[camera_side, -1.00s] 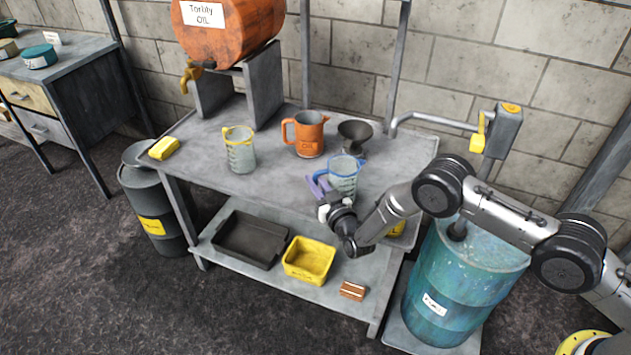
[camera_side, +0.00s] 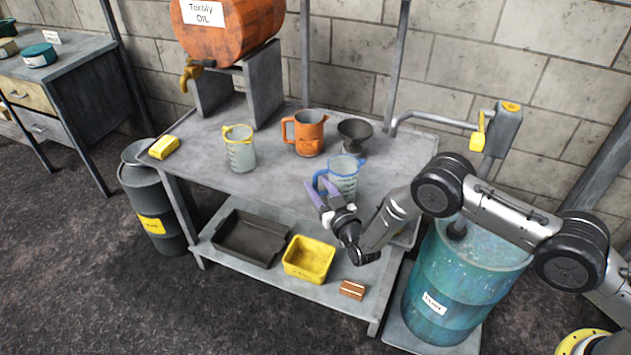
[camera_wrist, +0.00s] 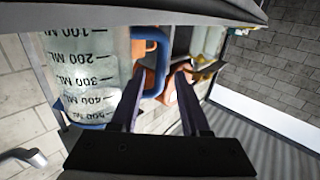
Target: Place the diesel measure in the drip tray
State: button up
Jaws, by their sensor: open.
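A clear measuring jug with a blue rim and handle (camera_side: 345,176) stands upright at the front right of the bench; no diesel label is readable on it. Its scale and blue handle fill the left of the wrist view (camera_wrist: 88,75). My gripper (camera_side: 322,195) is open at the jug's handle side, its purple fingers beside the blue handle. In the wrist view, the handle shows beyond and between the finger tips (camera_wrist: 160,84); contact cannot be told. A shallow black tray (camera_side: 226,258), likely the drip tray, lies empty on the lower shelf at left.
A yellow bin (camera_side: 309,260) and a brown block (camera_side: 352,290) sit right of the tray. A teal drum (camera_side: 460,285) stands at right.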

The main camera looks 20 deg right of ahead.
jog(key=s, duration=1.1)
jog(key=shift+s+d, duration=0.25)
jog(key=shift+s, duration=0.05)
